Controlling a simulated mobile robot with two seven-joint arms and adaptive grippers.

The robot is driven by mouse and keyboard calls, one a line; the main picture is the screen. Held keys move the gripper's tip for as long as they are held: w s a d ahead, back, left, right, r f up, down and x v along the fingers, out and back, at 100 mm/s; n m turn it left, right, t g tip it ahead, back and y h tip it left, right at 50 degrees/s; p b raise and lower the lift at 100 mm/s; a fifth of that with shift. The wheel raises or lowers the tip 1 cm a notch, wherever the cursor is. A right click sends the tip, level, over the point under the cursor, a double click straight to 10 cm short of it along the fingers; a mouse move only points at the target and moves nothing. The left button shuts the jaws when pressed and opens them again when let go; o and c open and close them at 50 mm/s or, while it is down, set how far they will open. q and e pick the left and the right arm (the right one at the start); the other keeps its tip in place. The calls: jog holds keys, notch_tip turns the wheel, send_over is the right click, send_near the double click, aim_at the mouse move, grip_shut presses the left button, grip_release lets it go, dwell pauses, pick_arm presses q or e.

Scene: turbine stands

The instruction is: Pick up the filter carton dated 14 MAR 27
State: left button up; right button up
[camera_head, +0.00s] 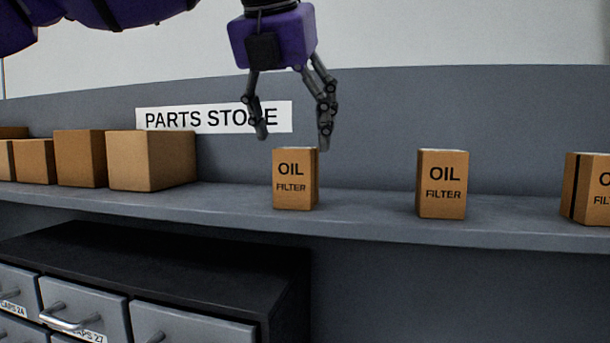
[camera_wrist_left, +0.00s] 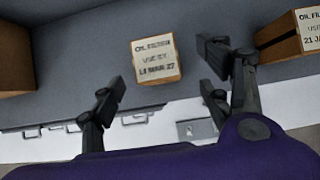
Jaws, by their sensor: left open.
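An oil filter carton (camera_head: 295,182) stands upright on the shelf in the head view, just below my left gripper (camera_head: 293,139). The gripper is open and empty, its fingers pointing down and spread above the carton's top. In the left wrist view the carton (camera_wrist_left: 155,60) shows its top label, which reads OIL FILTER, USE BY, and a blurred date that looks like 14 MAR 27. It appears beyond and between the open fingers of the left gripper (camera_wrist_left: 163,76). My right gripper is not in view.
A second oil filter carton (camera_head: 441,184) stands to the right; its label (camera_wrist_left: 309,30) starts 21 JA. A third carton (camera_head: 588,190) is at the right edge. Plain boxes (camera_head: 152,160) stand left on the shelf (camera_head: 365,213). Drawers (camera_head: 85,310) are below.

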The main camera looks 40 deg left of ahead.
aim_at(297, 161)
pick_arm(q)
jog(key=shift+w+a+f, duration=0.1)
jog(key=shift+w+f, duration=0.05)
jog(key=shift+f, duration=0.3)
jog(key=shift+w+a+f, duration=0.1)
jog(key=shift+f, duration=0.35)
jog(key=p+x, duration=0.1)
jog(key=x, duration=0.4)
jog(key=shift+w+a+f, duration=0.1)
jog(key=shift+w+a, duration=0.1)
jog(key=shift+a, duration=0.1)
jog(key=c, duration=1.5)
jog(key=shift+c, duration=0.3)
jog(key=shift+r, duration=0.2)
